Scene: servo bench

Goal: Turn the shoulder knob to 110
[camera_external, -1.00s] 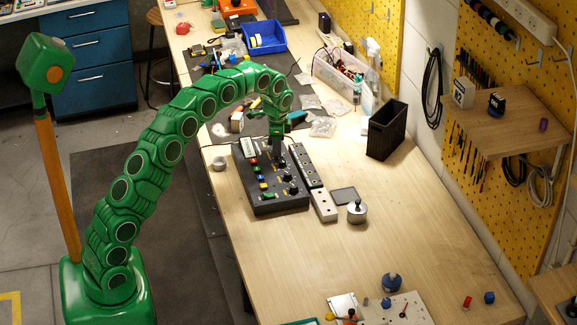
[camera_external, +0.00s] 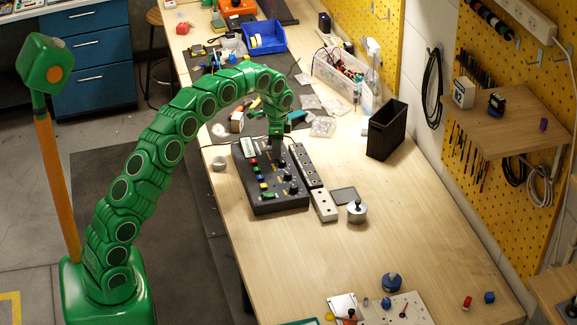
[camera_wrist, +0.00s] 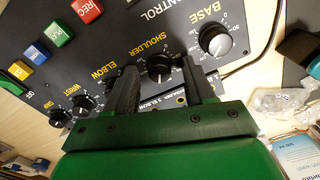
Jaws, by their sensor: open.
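A dark control box (camera_external: 275,206) lies on the bench, with a row of black knobs and coloured buttons. In the wrist view, the shoulder knob (camera_wrist: 159,73) is black with a pale pointer mark, under the yellow SHOULDER label. My gripper (camera_wrist: 163,68) is open, its two black fingers on either side of the shoulder knob, with a visible gap to the knob. In the external view, my gripper (camera_external: 276,143) is over the far end of the box. The numbers around the shoulder knob are too small or covered to read.
The base knob (camera_wrist: 215,39) is right of the right finger; the elbow knob (camera_wrist: 112,84) is close by the left finger. A grey socket strip (camera_external: 306,166) runs along the box's right side.

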